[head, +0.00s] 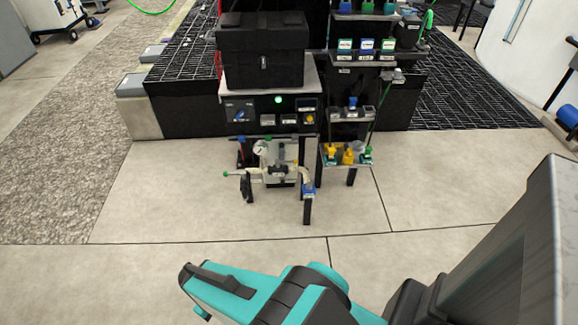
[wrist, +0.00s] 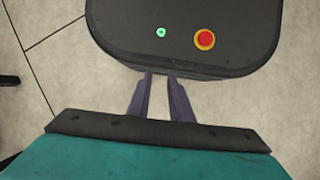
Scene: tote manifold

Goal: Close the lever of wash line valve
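A small pipe manifold (head: 278,171) stands on a low stand in the middle of the head view, with a round gauge (head: 260,147) at its upper left. A thin rod with a green tip (head: 227,174) sticks out to its left. A blue part (head: 308,189) sits at its lower right end. Labels are too small to read, so I cannot tell which part is the wash line valve lever or how it is set. My gripper (wrist: 160,76) shows in the wrist view with two dark fingers apart and nothing between them. It is well away from the manifold.
Above the manifold are a panel with a green light (head: 278,99) and a black case (head: 262,52). To the right, a small shelf holds yellow and green-topped items (head: 348,155). A dark grating platform (head: 175,85) lies behind. The concrete floor in front is clear.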

